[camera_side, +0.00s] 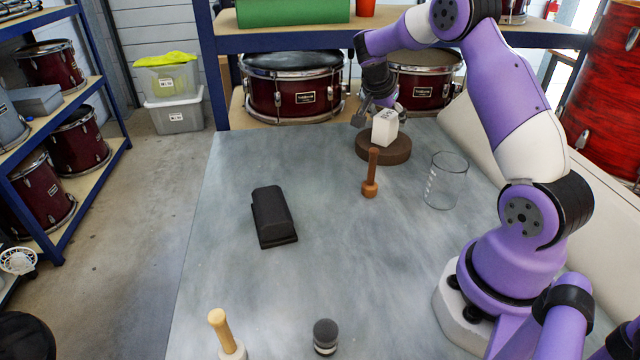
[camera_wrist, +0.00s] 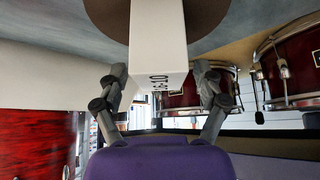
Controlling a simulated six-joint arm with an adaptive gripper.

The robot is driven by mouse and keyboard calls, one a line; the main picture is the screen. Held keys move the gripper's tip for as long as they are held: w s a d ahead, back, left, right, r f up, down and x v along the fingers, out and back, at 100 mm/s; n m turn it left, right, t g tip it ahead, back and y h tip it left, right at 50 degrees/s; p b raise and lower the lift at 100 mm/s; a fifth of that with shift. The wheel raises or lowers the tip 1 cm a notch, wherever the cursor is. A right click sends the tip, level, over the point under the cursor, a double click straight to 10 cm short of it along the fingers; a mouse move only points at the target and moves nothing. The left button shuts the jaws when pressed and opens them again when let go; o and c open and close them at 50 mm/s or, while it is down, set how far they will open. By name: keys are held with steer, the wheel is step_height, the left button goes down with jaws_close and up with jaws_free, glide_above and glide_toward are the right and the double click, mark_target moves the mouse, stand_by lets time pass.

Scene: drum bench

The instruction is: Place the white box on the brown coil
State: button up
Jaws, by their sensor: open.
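The white box (camera_side: 385,127) stands on top of the brown coil (camera_side: 398,152) at the far side of the bench and looks upright. My gripper (camera_side: 373,110) is at the box's upper part, behind and left of it in the side view. In the wrist view the white box (camera_wrist: 157,35) runs up from between the fingers of my gripper (camera_wrist: 160,84), with dark print near its close end. The fingers are open, one on each side, with a gap visible at the left. The brown coil (camera_wrist: 208,18) shows behind the box there.
A wooden peg-like tool (camera_side: 371,175) stands just in front of the coil. A clear beaker (camera_side: 446,181) is to its right. A black block (camera_side: 271,215) lies left of centre. A wooden-handled tool (camera_side: 222,330) and a dark-topped knob (camera_side: 325,336) stand at the near edge. Drums (camera_side: 292,88) sit behind the bench.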

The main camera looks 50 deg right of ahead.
steer(key=shift+r, duration=0.1)
steer(key=a+r+n+t, duration=0.2)
steer(key=a+r+n, duration=0.2)
steer(key=a+r, duration=0.8)
steer(key=s+a+f+n+t+y, duration=0.1)
steer(key=s+a+n+y, duration=0.2)
steer(key=s+a+n, duration=0.3)
steer(key=s+a+n+t+y, duration=0.2)
steer(key=s+a+n, duration=0.4)
steer(key=a, duration=0.6)
steer(key=shift+s+a+f+n+y, duration=0.4)
steer(key=shift+n+y, duration=0.4)
steer(key=shift+n, duration=0.2)
